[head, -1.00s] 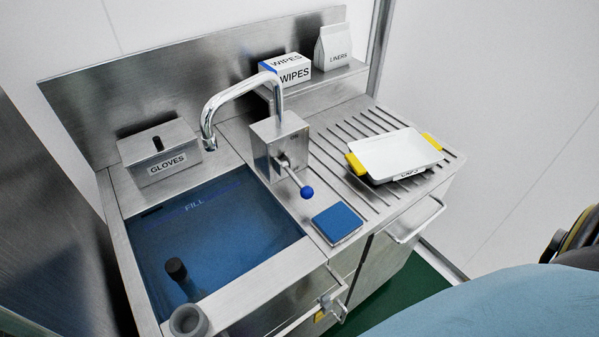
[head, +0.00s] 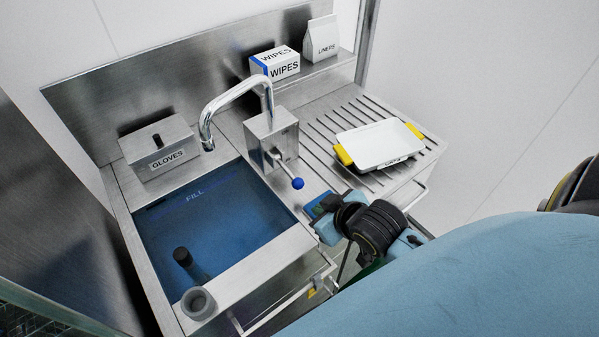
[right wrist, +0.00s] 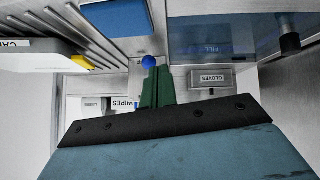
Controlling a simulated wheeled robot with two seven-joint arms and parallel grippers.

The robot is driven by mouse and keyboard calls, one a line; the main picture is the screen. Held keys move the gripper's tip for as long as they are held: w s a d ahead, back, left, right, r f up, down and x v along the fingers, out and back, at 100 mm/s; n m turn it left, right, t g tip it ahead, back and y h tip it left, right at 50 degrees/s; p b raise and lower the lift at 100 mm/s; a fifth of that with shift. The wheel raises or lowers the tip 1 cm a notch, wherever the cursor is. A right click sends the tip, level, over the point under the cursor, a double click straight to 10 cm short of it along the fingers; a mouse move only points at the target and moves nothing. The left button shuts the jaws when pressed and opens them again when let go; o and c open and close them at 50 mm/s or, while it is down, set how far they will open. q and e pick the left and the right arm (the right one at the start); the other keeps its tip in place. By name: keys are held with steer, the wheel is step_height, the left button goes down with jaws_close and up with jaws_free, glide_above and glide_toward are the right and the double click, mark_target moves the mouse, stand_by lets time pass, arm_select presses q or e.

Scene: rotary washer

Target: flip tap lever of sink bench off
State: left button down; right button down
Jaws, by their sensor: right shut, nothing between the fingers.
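The tap lever (head: 285,170) is a short metal rod with a blue ball (head: 298,183) at its end. It sticks out from the front of a steel tap block (head: 271,137) on the sink bench (head: 119,192), angled down and to the right. A curved chrome spout (head: 226,97) rises from the block over the basin. My right gripper (head: 318,209) is low and to the right of the ball, over the blue sponge, apart from the lever. In the right wrist view its green fingers (right wrist: 157,88) are shut and empty, with the blue ball (right wrist: 149,62) just beyond their tips. My left gripper is not in view.
The basin holds blue water (head: 215,225), with a dark-topped plunger-like thing (head: 183,257) at its front. A gloves box (head: 158,148) stands left of the tap. A white tray with yellow handles (head: 380,143) lies on the ribbed drainboard. A wipes box (head: 275,65) and liners bag (head: 320,40) stand behind.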

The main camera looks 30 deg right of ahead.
steer(key=w+d+r+t, duration=0.1)
steer(key=w+r+t, duration=0.25)
steer(key=r, duration=0.25)
glide_above(299, 188)
steer(key=shift+n+g, duration=0.25)
steer(key=shift+n, duration=0.05)
steer(key=f, duration=0.4)
steer(key=shift+w+a+f, duration=0.3)
steer(key=shift+w+a, duration=0.05)
steer(key=f, duration=0.3)
steer(key=shift+s+d+f, duration=0.1)
steer(key=shift+s+d, duration=0.15)
steer(key=shift+d, duration=0.05)
steer(key=shift+s+d+f, duration=0.1)
steer(key=shift+f, duration=0.3)
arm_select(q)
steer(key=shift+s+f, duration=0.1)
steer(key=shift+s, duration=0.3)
